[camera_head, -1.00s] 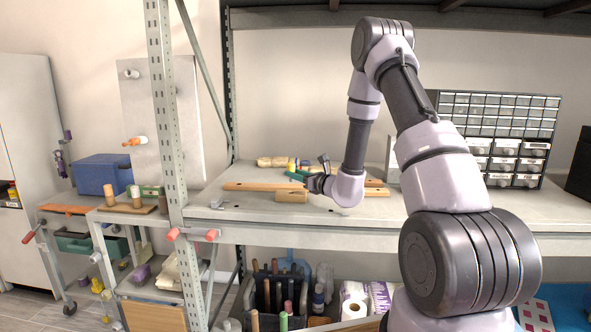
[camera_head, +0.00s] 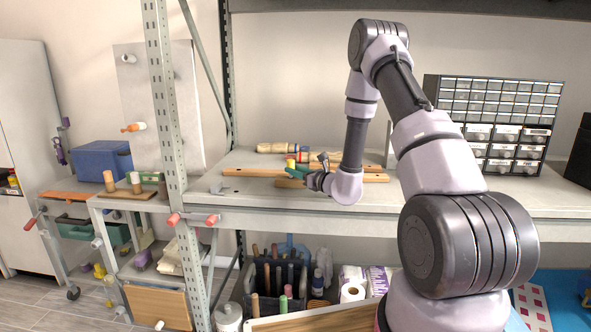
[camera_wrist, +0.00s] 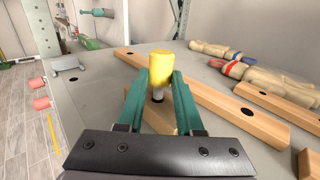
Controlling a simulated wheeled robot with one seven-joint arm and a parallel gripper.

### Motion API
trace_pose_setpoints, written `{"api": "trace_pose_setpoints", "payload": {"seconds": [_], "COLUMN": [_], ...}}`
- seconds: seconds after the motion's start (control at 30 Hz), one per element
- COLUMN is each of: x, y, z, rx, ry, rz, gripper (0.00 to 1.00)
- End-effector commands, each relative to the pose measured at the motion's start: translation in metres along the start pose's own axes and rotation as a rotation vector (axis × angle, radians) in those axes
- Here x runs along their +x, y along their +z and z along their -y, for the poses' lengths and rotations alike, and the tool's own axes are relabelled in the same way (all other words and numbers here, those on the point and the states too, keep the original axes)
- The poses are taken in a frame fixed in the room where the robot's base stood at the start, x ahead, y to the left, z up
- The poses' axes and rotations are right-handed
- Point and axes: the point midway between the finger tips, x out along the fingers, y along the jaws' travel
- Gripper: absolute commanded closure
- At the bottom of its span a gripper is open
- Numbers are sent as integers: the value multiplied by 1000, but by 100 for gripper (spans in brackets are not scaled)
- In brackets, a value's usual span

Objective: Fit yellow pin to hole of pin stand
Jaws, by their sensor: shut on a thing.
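The yellow pin (camera_wrist: 160,72) has a thick yellow head and a thinner grey stem below it. It also shows small in the head view (camera_head: 291,163). My gripper (camera_wrist: 158,92) has its green fingers shut on the pin, which stands roughly upright between them. A short wooden block (camera_wrist: 136,108), which may be the pin stand, lies under the fingers; it also shows in the head view (camera_head: 289,183). Whether the stem touches it, and any hole there, is hidden. Behind it lies a long wooden bar (camera_wrist: 212,98) with dark holes in its top.
A drawer cabinet (camera_head: 497,122) stands at the shelf's back right. A perforated metal post (camera_head: 166,95) rises left of the shelf top (camera_head: 430,199).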

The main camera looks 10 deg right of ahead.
Motion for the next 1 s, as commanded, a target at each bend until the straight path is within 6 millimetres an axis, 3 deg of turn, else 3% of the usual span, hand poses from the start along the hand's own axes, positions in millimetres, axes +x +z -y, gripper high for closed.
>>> {"api": "trace_pose_setpoints", "payload": {"seconds": [0.87, 0.9, 0.97, 1.0], "x": [0, 0, 0, 0], "y": [-27, -26, -26, -26], "z": [0, 0, 0, 0], "rx": [1, 0, 0, 0], "ry": [0, 0, 0, 0], "rz": [-1, 0, 0, 0], "gripper": [100, 53, 30, 30]}}
